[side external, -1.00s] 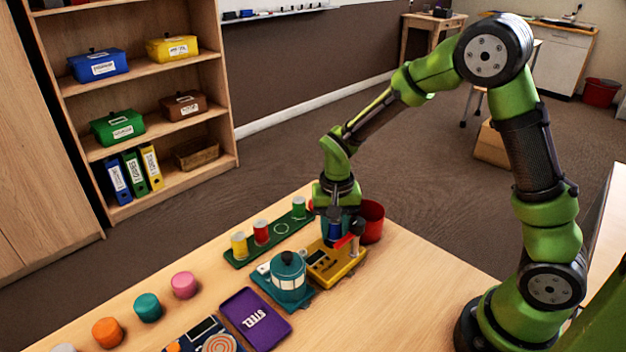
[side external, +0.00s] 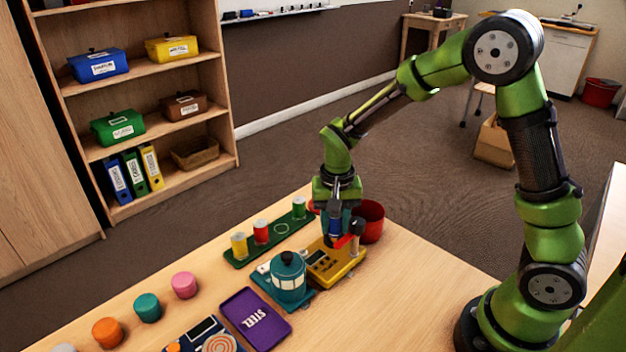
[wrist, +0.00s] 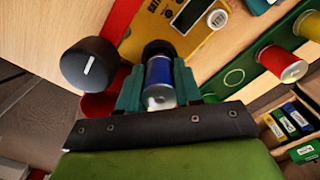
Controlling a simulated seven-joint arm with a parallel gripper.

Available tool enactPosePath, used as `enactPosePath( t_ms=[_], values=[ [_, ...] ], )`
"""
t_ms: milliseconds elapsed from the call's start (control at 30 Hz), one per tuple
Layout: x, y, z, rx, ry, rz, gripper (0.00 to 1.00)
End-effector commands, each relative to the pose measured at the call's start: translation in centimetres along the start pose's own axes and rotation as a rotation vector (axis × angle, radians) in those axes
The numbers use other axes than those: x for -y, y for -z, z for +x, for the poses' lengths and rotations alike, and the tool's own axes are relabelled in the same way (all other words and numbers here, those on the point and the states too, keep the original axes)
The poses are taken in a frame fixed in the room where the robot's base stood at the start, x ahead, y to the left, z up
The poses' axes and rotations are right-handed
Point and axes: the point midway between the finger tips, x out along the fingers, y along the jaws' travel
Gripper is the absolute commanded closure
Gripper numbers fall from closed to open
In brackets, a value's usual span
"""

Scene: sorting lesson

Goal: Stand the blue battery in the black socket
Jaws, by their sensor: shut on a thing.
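The blue battery (wrist: 158,76) is held upright between the teal fingers of my gripper (wrist: 158,92); it also shows in the side view (side external: 335,228). The battery hides most of the socket. I cannot tell whether the battery's lower end is inside the socket or just above it.
A red lever with a black knob (wrist: 88,65) stands close beside my gripper. A red pot (side external: 370,222) is behind the device. A green tray (side external: 236,254) holds yellow, red and green cylinders around an empty ring. A teal pot (side external: 288,278) stands in front.

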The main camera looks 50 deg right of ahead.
Motion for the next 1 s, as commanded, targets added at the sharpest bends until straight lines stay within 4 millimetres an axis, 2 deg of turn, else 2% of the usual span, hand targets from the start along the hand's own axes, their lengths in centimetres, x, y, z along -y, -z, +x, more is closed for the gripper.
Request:
enactPosePath(
  t_ms=[467,1000],
  values=[
    [0.0,0.0,0.1,0.000,0.001,0.000,1.00],
    [0.0,0.0,1.1,0.001,0.000,0.001,1.00]
  ],
)
